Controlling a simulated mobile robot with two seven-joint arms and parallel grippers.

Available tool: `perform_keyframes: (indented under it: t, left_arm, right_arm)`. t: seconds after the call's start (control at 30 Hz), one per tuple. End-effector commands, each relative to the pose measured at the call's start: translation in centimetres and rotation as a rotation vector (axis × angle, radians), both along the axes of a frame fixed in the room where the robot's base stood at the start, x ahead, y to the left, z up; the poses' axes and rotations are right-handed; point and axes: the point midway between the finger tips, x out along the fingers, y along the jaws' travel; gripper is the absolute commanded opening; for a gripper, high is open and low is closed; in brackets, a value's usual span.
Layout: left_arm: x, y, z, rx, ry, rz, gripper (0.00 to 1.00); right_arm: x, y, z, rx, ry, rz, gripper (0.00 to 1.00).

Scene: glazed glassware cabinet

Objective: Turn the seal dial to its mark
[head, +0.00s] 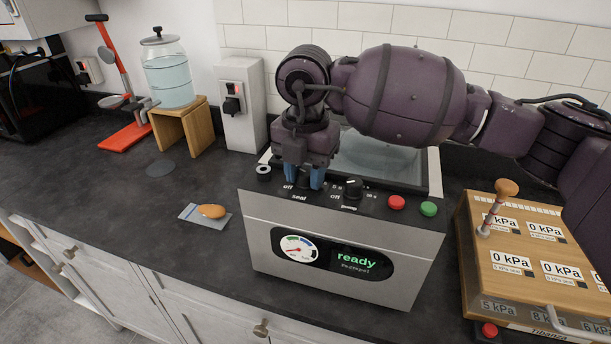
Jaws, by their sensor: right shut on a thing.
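The silver vacuum sealer (258,225) stands on the dark counter. Its front display (352,258) reads "ready" in green, next to a round gauge (299,248). On its sloped top panel is the "seal" label (299,197), with "off" printed above it. My right gripper (303,180) points down over the panel, its blue fingertips shut at the seal dial. The fingers hide the dial, and I cannot see its pointer or mark. A second black dial (352,187), labelled "pump", stands to the right of the gripper. My left gripper is not in view.
A red button (396,202) and a green button (428,208) sit right of the dials. A bag with an orange-brown item (211,211) lies left of the sealer. A wooden-topped device with a lever (499,203) stands right. A glass water jar (169,75) stands behind left.

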Motion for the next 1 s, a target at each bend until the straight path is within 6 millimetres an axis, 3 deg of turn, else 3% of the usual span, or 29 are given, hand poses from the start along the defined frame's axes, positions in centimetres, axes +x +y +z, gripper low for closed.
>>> perform_keyframes:
  t: [0.6, 1.0]
  left_arm:
    - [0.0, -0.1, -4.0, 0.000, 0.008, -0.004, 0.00]
    - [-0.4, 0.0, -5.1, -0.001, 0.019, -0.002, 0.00]
  right_arm:
    - [0.0, 0.0, -0.3, 0.000, 0.001, 0.541, 0.11]
    - [0.0, 0.0, -0.1, 0.000, 0.001, 0.747, 0.11]
